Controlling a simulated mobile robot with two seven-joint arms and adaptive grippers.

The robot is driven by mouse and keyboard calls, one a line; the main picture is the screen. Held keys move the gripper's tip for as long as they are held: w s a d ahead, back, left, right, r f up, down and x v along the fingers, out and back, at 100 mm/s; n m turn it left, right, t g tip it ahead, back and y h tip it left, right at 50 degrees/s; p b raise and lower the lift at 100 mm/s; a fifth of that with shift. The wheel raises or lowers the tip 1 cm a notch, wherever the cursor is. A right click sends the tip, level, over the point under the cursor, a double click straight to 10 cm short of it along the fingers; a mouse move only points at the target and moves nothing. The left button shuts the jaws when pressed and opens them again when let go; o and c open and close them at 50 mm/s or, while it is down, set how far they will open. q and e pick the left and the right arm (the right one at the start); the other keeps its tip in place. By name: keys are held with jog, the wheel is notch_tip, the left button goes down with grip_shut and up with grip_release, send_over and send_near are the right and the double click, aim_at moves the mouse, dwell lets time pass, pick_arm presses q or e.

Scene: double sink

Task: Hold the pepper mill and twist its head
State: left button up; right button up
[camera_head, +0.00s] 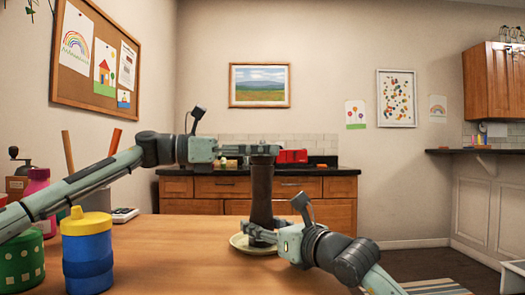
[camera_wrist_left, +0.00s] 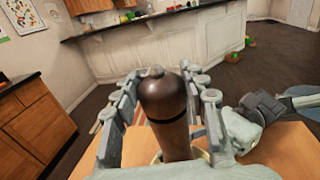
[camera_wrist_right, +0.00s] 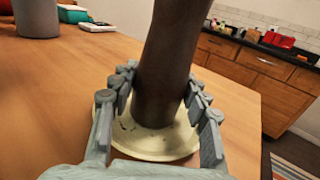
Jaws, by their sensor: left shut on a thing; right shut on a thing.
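The dark brown pepper mill (camera_head: 262,192) stands upright on a pale plate (camera_head: 240,245) on the wooden table. My left gripper (camera_head: 263,150) is shut on its rounded head, which shows between the fingers in the left wrist view (camera_wrist_left: 162,97). My right gripper (camera_head: 260,234) is shut on the lower body, close above the plate. The right wrist view shows the mill's body (camera_wrist_right: 168,65) between the fingers and dark specks on the plate (camera_wrist_right: 150,143). The mill's base is partly hidden by my right gripper in the head view.
A blue jar with a yellow lid (camera_head: 87,258), a green dotted canister (camera_head: 22,262) and a pink bottle (camera_head: 38,190) stand at the table's left. A small white device (camera_head: 124,214) lies behind them. The table between these and the plate is clear.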

pick_arm(q)
jog(key=shift+a, duration=0.1)
dwell(0.3)
jog(key=o, duration=1.2)
notch_tip(320, 180, up, 10)
jog(key=shift+r, duration=0.1)
pick_arm(e)
jog(key=o, duration=1.3)
